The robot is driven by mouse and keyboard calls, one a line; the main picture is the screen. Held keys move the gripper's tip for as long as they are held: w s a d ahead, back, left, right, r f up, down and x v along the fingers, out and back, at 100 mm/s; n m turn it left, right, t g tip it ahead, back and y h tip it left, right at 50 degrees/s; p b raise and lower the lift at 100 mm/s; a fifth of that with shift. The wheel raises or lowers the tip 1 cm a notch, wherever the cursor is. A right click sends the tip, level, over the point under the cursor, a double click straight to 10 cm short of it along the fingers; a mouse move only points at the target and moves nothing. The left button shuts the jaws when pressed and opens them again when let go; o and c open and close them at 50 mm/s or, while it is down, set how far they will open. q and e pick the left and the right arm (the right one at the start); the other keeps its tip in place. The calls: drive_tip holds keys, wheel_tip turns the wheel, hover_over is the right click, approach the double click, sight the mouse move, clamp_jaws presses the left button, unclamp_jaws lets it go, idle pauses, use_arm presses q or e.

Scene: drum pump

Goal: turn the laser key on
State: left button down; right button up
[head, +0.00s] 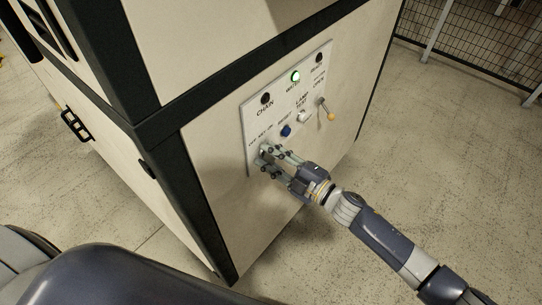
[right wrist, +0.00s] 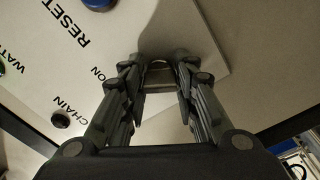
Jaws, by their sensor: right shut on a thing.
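The laser key (right wrist: 158,74) is a small metallic piece at the lower left corner of the white control panel (head: 252,120). In the head view, it (head: 264,149) is mostly hidden by my fingers. My right gripper (head: 268,160) reaches in from the lower right and is shut on the key. In the right wrist view, the fingertips (right wrist: 160,80) close on both sides of it, against the panel. The label beside the key is too small to read fully. My left gripper is not in view.
Open floor lies to the right, before a mesh fence (head: 470,50).

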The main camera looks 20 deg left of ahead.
drive_tip(key=o, duration=1.1)
drive_tip(key=shift+c, duration=0.2)
drive_tip(key=shift+d, duration=0.15)
drive_tip(key=shift+s+d+f, duration=0.1)
drive_tip(key=shift+d, duration=0.2)
drive_tip(key=v, duration=1.1)
